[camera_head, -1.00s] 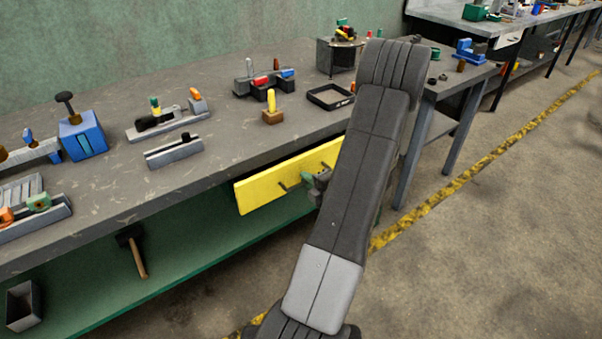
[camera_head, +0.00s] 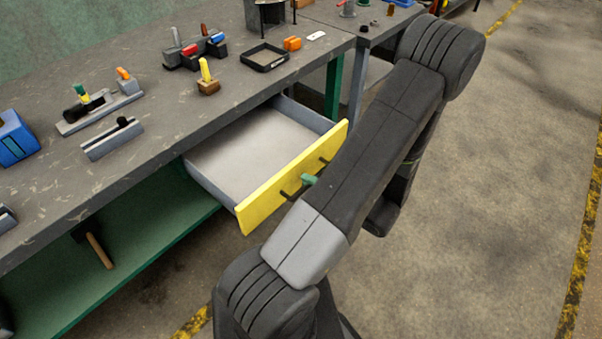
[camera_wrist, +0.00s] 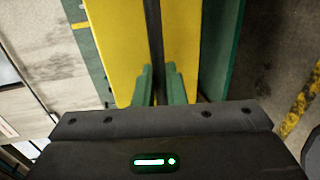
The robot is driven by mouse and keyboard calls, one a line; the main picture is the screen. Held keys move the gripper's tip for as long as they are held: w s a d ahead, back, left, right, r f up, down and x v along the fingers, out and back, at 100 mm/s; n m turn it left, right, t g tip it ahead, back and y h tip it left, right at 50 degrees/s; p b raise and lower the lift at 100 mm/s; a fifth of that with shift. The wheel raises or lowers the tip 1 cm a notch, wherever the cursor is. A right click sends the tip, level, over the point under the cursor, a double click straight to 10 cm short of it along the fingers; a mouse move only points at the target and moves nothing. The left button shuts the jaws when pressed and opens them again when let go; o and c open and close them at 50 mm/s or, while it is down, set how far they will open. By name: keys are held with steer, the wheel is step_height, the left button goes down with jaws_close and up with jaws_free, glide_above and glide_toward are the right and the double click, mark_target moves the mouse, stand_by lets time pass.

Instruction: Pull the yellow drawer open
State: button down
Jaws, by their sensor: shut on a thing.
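The yellow drawer (camera_head: 277,194) stands pulled out from under the grey workbench in the head view. Its grey inside shows and looks empty. A dark bar handle (camera_head: 322,161) runs across its yellow front, partly hidden by my arm. My gripper (camera_head: 309,181) is at the handle; only a green finger shows there. In the wrist view the yellow front (camera_wrist: 115,40) fills the upper middle, and the green fingers of my gripper (camera_wrist: 160,85) are shut on the dark handle (camera_wrist: 154,30) between them.
The workbench top (camera_head: 140,150) holds a yellow-handled tool on a brown block (camera_head: 207,78), a black square frame (camera_head: 264,57) and other tools. The floor (camera_head: 510,130) to the right is clear.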

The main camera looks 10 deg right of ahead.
steer(key=shift+s+d, duration=0.1)
steer(key=shift+s, duration=0.05)
steer(key=c, duration=1.6)
jaws_free()
steer(key=v, duration=1.4)
steer(key=x, duration=1.4)
